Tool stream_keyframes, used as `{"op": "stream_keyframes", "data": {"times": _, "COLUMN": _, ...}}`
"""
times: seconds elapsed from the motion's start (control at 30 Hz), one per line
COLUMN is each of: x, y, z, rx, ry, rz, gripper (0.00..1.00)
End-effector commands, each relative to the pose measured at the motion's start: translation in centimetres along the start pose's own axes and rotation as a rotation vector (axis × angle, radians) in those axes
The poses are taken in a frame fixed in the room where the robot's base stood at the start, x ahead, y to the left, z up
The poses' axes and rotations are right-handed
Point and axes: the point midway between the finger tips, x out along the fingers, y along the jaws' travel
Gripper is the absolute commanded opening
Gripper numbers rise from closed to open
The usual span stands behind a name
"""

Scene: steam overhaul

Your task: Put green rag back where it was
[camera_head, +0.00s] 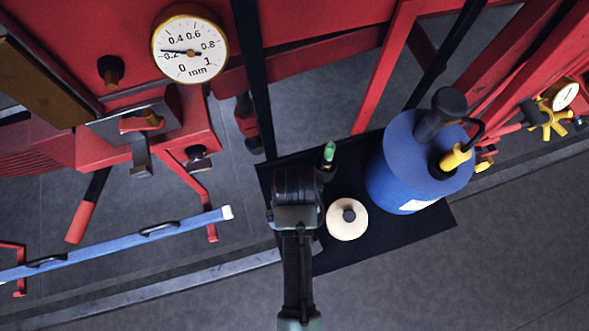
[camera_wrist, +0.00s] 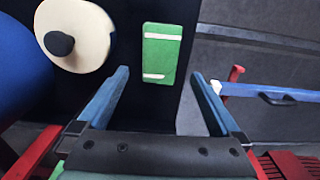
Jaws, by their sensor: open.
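The green rag (camera_wrist: 162,55) shows in the wrist view as a flat green rectangle with a white stripe near each end, lying on a black mat (camera_wrist: 130,88). My gripper (camera_wrist: 160,77) is open, its two blue fingers apart with the rag between and beyond their tips; nothing is held. In the head view my gripper (camera_head: 297,200) is over the left part of the mat (camera_head: 430,226), and its wrist hides the fingertips and, it seems, the rag. Whether the fingers touch the mat cannot be told.
A cream disc with a dark knob (camera_head: 347,219) and a large blue canister (camera_head: 418,165) stand close by on the mat. A small green-tipped object (camera_head: 329,152) is beside my wrist. Red frame posts (camera_head: 385,65) rise behind; a blue bar (camera_head: 120,245) lies left. Grey floor is clear at lower right.

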Motion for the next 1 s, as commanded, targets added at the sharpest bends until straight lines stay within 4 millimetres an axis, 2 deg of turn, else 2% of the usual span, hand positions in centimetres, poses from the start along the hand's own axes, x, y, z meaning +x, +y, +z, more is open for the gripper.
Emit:
{"op": "stream_keyframes", "data": {"times": 0.1, "x": -2.6, "y": 0.0, "z": -0.1, "rx": 0.000, "ry": 0.005, "rz": 0.001, "gripper": 1.00}}
{"op": "stream_keyframes", "data": {"times": 0.33, "x": -5.7, "y": 0.0, "z": -0.1, "rx": 0.000, "ry": 0.002, "rz": 0.001, "gripper": 1.00}}
{"op": "stream_keyframes", "data": {"times": 0.5, "x": -6.3, "y": 0.0, "z": 0.0, "rx": 0.000, "ry": -0.001, "rz": 0.000, "gripper": 1.00}}
{"op": "stream_keyframes", "data": {"times": 1.0, "x": -6.3, "y": 0.0, "z": 0.0, "rx": 0.000, "ry": -0.001, "rz": 0.000, "gripper": 1.00}}
